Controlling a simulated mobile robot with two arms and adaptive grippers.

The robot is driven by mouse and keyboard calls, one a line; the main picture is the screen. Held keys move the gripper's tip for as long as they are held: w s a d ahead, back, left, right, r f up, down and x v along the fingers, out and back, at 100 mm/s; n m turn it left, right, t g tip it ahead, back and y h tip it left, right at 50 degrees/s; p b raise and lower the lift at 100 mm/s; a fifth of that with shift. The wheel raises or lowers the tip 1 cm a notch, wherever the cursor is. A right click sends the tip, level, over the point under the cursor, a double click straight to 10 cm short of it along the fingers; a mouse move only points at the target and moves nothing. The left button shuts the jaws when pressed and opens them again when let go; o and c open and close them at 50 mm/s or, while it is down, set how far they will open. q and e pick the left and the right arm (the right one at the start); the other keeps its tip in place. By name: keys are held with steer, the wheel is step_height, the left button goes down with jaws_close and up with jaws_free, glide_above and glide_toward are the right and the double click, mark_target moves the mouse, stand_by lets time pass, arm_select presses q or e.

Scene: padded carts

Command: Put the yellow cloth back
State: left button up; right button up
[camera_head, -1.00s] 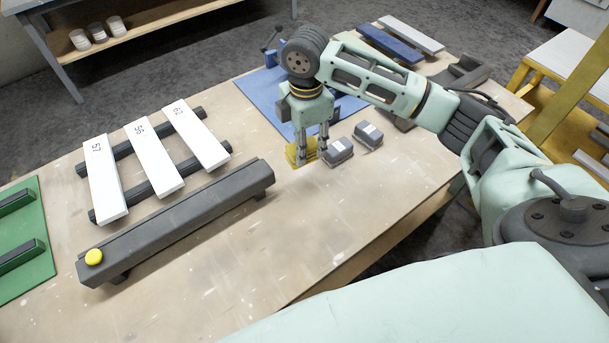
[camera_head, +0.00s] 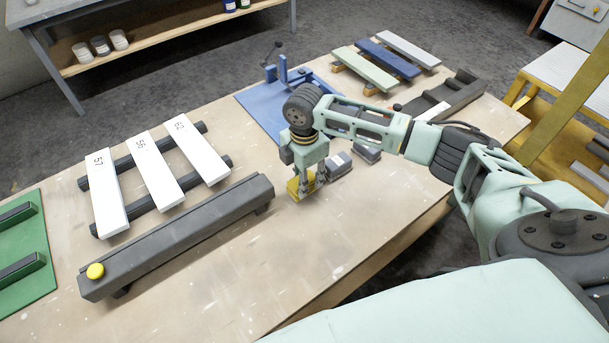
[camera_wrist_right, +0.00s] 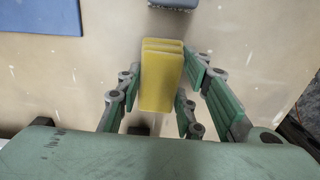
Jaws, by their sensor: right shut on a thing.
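The yellow cloth (camera_head: 294,188) is a small folded, layered pad near the middle of the table. It also shows in the right wrist view (camera_wrist_right: 161,82), upright between the fingers. My right gripper (camera_head: 306,186) points down and is shut on it; its fingers (camera_wrist_right: 163,78) press the cloth's two sides. I cannot tell whether the cloth touches the table. My left gripper is not in view.
Two grey blocks (camera_head: 338,167) lie just behind the gripper. A blue mat (camera_head: 262,108) lies farther back. The table's front middle (camera_head: 260,275) is clear.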

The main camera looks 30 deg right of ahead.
steer(key=o, duration=1)
steer(key=shift+f, duration=0.1)
step_height(320, 180, up, 12)
steer(key=shift+r+b, duration=0.15)
steer(key=shift+b, duration=0.8)
